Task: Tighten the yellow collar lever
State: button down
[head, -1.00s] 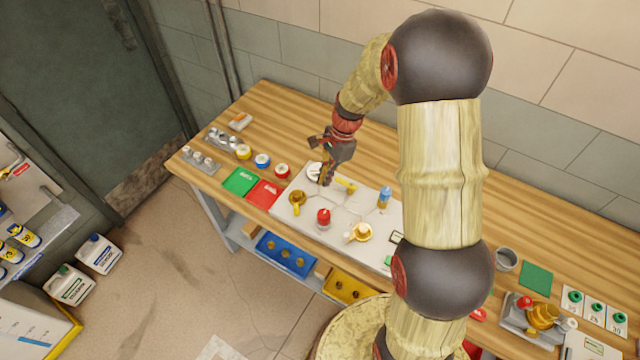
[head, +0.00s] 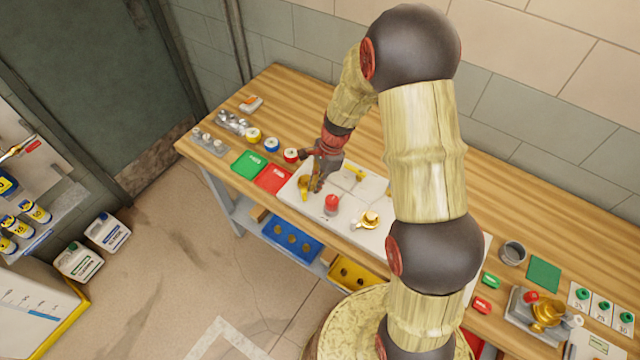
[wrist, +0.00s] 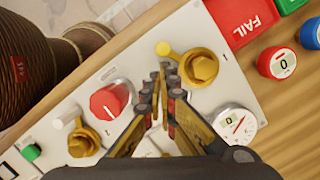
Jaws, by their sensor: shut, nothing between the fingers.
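The yellow collar (wrist: 200,68), with a hex nut in it, sits on the white panel (head: 345,230). Its short lever ends in a yellow knob (wrist: 163,48), to the upper left of the nut in the wrist view. In the head view the collar (head: 304,182) is partly hidden by my gripper. My gripper (wrist: 166,72) is shut and empty, fingers pointing down beside the collar, just below the lever in the wrist view. I cannot tell whether the fingertips touch the lever. A second yellow collar (wrist: 83,142) has a white-tipped lever (wrist: 60,122).
A red knob (wrist: 110,101) stands close to the fingers on one side, a round gauge (wrist: 236,124) on the other. The red FAIL mat (head: 272,178) and green mat (head: 248,163) lie beyond the panel. Bare bench (head: 290,97) lies behind.

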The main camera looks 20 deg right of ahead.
aim_at(305, 191)
jog(key=shift+s+a+r+m+p, duration=0.1)
jog(key=shift+a+m+p, duration=0.35)
jog(key=shift+m+p, duration=0.35)
jog(key=shift+a+m+t+p, duration=0.45)
jog(key=shift+m+p, duration=0.1)
jog(key=shift+m, duration=0.25)
jog(key=a+m+p, duration=0.1)
jog(key=m+p, duration=0.2)
jog(key=shift+a+r+t, duration=0.15)
jog(key=shift+a+t, duration=0.2)
jog(key=shift+a, duration=0.05)
jog(key=a+m+p, duration=0.1)
jog(key=m, duration=0.1)
jog(key=w+a+m+h+p, duration=0.1)
jog(key=m+p, duration=0.1)
jog(key=shift+w+m+t, duration=0.2)
jog(key=shift+m+t, duration=0.2)
jog(key=shift+w+a+f+p, duration=0.2)
jog(key=shift+p, duration=0.4)
jog(key=shift+a, duration=0.1)
